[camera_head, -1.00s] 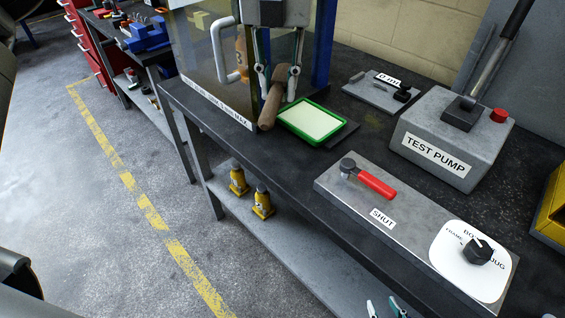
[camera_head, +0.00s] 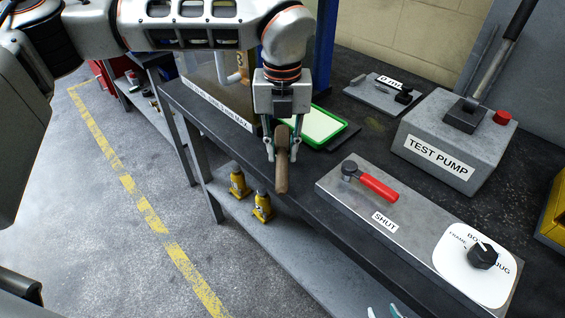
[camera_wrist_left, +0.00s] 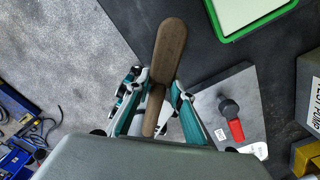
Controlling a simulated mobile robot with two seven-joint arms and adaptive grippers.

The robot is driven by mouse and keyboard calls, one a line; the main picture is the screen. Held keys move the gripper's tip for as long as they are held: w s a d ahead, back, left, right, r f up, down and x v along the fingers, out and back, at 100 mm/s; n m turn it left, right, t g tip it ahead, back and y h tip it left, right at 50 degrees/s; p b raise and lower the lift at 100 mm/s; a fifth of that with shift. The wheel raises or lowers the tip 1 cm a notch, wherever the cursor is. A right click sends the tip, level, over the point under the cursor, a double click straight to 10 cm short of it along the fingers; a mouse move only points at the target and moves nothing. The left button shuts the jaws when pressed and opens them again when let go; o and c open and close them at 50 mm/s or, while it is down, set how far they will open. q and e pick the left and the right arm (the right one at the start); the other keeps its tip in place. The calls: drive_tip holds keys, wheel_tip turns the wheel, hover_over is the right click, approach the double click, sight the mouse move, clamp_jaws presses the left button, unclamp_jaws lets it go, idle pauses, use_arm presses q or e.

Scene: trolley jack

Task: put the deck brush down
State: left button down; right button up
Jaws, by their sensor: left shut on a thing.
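The deck brush (camera_head: 282,172) shows as a brown wooden piece with a rounded end. My left gripper (camera_head: 282,154) is shut on it from above. In the left wrist view, the brush (camera_wrist_left: 170,48) passes between the teal-and-white fingers of my left gripper (camera_wrist_left: 158,103). The gripper holds it by the bench's front edge, in front of the green-rimmed tray (camera_head: 318,127). Whether the brush touches the bench cannot be told. No bristles can be made out. The two tips of my right gripper (camera_head: 383,312) show apart at the bottom edge, with nothing visible between them.
A steel valve plate (camera_head: 400,230) with a red lever (camera_head: 376,186) lies right of the brush on the dark bench (camera_head: 340,158). Behind it stands the test pump (camera_head: 455,140). Two yellow bottle jacks (camera_head: 262,206) stand on the lower shelf (camera_head: 285,240).

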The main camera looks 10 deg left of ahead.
sight(283, 163)
use_arm(q)
drive_tip(key=shift+f, duration=2.25)
drive_tip(key=shift+f, duration=0.2)
drive_tip(key=c, duration=1.8)
unclamp_jaws()
drive_tip(key=shift+o, duration=0.2)
wheel_tip(283, 163, up, 12)
drive_tip(key=shift+r, duration=0.2)
